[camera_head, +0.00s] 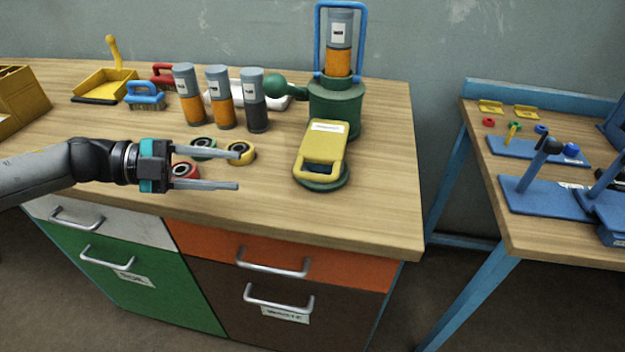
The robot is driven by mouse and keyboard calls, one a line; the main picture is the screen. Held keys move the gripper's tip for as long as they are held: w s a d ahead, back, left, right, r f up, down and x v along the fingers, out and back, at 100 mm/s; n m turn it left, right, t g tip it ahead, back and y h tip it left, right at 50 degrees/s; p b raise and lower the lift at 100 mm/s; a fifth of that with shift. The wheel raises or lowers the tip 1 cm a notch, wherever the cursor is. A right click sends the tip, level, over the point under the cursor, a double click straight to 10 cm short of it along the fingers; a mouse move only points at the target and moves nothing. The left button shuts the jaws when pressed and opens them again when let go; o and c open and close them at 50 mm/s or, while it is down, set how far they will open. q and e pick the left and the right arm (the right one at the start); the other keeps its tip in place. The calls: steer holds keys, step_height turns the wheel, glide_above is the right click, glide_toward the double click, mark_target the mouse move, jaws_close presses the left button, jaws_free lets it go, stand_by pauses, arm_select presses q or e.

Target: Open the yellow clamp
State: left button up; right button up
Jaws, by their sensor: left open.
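The yellow clamp (323,145) is a flat yellow piece with a white label and a loop handle at its near end. It lies lowered over a round green base (330,185), in front of a green machine body (336,108) on the wooden bench. My left gripper (238,171) comes in from the left above the bench, its two fingers apart and pointing right toward the clamp. It is empty and stands clear of the clamp, to its left. My right gripper is not in view.
Green, yellow and red rings (240,153) lie on the bench near my left gripper's fingers. Several grey-and-orange cylinders (219,98) stand behind them. A green ball knob (276,85) sticks out left of the machine. A second bench (550,230) stands to the right.

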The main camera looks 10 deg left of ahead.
mark_target(311, 176)
arm_select(q)
steer(key=x, duration=0.5)
steer(key=b+x, duration=0.1)
steer(key=x, duration=0.9)
steer(key=shift+a+f+b, duration=0.1)
steer(key=shift+f+b, duration=0.3)
steer(key=shift+c, duration=0.3)
jaws_close()
